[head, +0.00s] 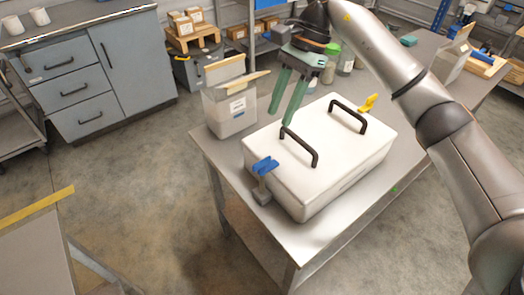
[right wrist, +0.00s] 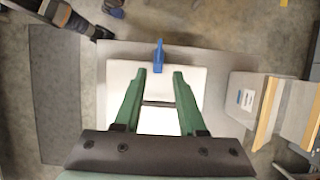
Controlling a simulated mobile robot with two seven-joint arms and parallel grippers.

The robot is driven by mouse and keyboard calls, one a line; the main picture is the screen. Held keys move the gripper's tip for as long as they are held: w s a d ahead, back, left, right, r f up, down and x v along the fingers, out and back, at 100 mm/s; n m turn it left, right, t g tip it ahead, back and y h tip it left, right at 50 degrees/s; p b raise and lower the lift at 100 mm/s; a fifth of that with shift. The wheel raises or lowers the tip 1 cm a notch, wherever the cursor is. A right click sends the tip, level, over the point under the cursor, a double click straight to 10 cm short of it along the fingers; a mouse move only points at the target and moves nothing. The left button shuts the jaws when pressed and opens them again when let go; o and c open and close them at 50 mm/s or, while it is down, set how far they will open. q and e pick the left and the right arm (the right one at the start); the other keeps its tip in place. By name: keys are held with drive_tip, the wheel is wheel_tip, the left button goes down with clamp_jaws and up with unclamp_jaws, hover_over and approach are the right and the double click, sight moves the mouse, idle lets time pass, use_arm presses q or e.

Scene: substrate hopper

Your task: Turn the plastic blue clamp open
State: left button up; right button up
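The blue clamp (head: 264,166) sits on the near left end of a white lidded box (head: 325,185), above a small grey bracket. In the right wrist view the blue clamp (right wrist: 158,55) stands at the box's edge, just beyond and between my fingertips. My right gripper (head: 280,118) has green fingers that point down over the lid, near a black handle. The fingers are apart with nothing between them, also in the right wrist view (right wrist: 159,74). The gripper is above and apart from the clamp. My left gripper does not show.
The box stands on a grey table (head: 300,238) and has two black handles (head: 300,147) on its lid. A yellow clamp (head: 368,103) is at its far end.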

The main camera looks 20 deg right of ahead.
sight(262, 160)
drive_tip(key=p+x, duration=0.1)
drive_tip(key=x, duration=1.1)
drive_tip(key=shift+d+f, duration=0.1)
drive_tip(key=shift+f, duration=0.05)
drive_tip(key=shift+c, duration=0.3)
clamp_jaws()
